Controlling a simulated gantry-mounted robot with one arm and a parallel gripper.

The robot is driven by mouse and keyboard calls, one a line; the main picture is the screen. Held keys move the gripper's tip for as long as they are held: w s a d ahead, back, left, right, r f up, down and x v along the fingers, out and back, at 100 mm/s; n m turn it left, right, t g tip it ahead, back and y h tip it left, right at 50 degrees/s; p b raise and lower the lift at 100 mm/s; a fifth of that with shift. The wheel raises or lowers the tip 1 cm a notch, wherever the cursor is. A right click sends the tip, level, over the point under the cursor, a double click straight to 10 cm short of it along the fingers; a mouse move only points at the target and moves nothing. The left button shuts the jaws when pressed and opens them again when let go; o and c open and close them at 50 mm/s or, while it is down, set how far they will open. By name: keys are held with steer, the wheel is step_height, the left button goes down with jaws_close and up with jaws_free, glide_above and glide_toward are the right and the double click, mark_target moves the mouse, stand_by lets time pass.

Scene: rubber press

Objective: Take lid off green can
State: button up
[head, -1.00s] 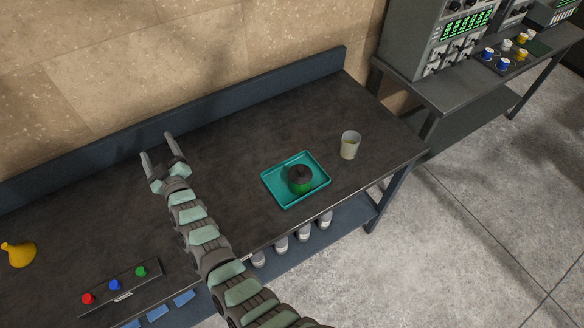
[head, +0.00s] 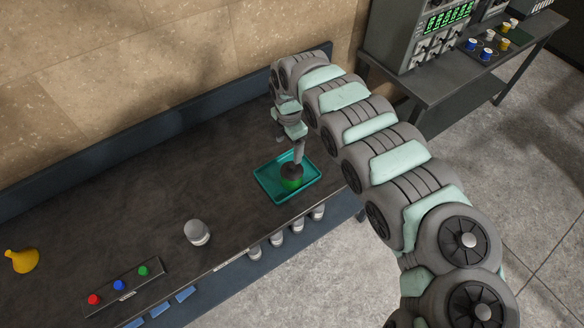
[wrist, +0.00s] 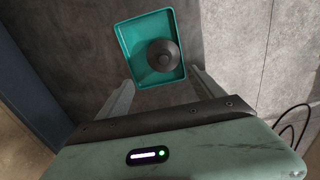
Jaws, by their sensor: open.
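The green can (head: 292,184) stands on a teal tray (head: 270,190) on the dark bench, with its dark round lid (head: 292,170) on top. In the wrist view the lid (wrist: 163,55) shows from above with a small knob, inside the teal tray (wrist: 125,45). My gripper (head: 298,158) points down just above the lid. In the wrist view my open gripper (wrist: 163,76) has one finger to each side, below the lid in the picture. The fingers appear apart from the lid. The can's body is hidden under the lid there.
A grey-white jar (head: 197,232) stands near the bench's front edge. A panel with red, blue and green buttons (head: 125,284) and a yellow flask (head: 22,261) are at the left. My arm covers the bench's right end. The bench's middle is largely clear.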

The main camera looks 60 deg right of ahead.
glide_above(292, 165)
steer(key=f, duration=0.4)
steer(key=shift+w+a+f, duration=0.15)
steer(key=shift+a+f, duration=0.05)
steer(key=shift+a, duration=0.05)
steer(key=shift+s+d+f+p, duration=0.1)
steer(key=shift+f+p, duration=0.1)
steer(key=shift+f, duration=1.4)
steer(key=shift+s+f+p, duration=0.1)
steer(key=shift+f+p, duration=0.1)
steer(key=shift+f, duration=1.35)
steer(key=shift+c, duration=0.4)
steer(key=c, duration=1)
jaws_close()
steer(key=shift+w, duration=0.1)
